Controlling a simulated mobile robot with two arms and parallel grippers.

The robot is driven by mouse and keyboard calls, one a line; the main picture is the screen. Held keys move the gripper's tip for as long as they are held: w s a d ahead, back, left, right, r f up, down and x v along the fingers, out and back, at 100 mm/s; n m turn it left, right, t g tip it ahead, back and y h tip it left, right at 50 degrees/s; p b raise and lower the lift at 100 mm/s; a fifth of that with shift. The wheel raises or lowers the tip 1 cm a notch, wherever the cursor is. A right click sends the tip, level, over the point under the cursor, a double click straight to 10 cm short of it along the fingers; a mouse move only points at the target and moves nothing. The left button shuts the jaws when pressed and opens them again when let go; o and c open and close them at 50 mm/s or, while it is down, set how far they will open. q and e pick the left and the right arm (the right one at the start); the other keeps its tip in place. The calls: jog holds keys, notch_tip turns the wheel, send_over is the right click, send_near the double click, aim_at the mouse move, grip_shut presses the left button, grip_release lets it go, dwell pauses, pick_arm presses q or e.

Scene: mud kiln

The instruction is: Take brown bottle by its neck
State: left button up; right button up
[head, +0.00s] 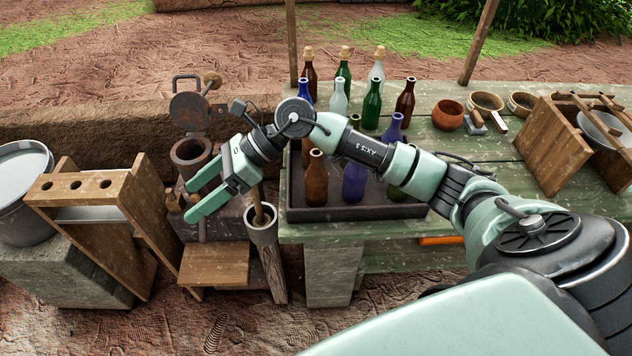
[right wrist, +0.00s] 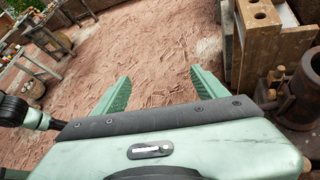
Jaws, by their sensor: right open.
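A brown bottle (head: 316,182) stands upright at the front left of a dark tray (head: 345,213) on the green table, its neck clear. Another brown bottle (head: 405,98), darker, stands behind the tray, and a corked one (head: 310,76) stands at the back. My right gripper (head: 190,202) is open and empty, left of the table and apart from the bottles, its fingers pointing left. In the right wrist view the open fingers (right wrist: 160,76) have only bare ground between them, with no bottle in sight. My left gripper is not in view.
Blue bottles (head: 354,182) and green ones stand close by; my right arm hides part of the tray. A wooden rack (head: 80,186), a metal pot (head: 191,154) and a wooden mortar (head: 262,222) stand near the gripper. Bowls (head: 448,115) sit at the right.

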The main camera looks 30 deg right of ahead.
jog(key=w+d+f+n+g+h, duration=0.1)
jog(key=d+f+h, duration=0.15)
jog(key=d, duration=0.45)
jog(key=w+d+f+n+h, duration=0.1)
jog(key=d+h, duration=0.3)
jog(key=d, duration=0.3)
jog(key=r+g+h, duration=0.1)
jog(key=h, duration=0.5)
send_over(317, 165)
jog(key=w+d, duration=0.1)
jog(key=shift+w+r, duration=0.15)
jog(key=shift+r, duration=0.05)
notch_tip(317, 165, down, 6)
jog(key=p, duration=0.3)
jog(key=shift+a+f, duration=0.1)
jog(key=shift+f, duration=0.6)
jog(key=c, duration=1.5)
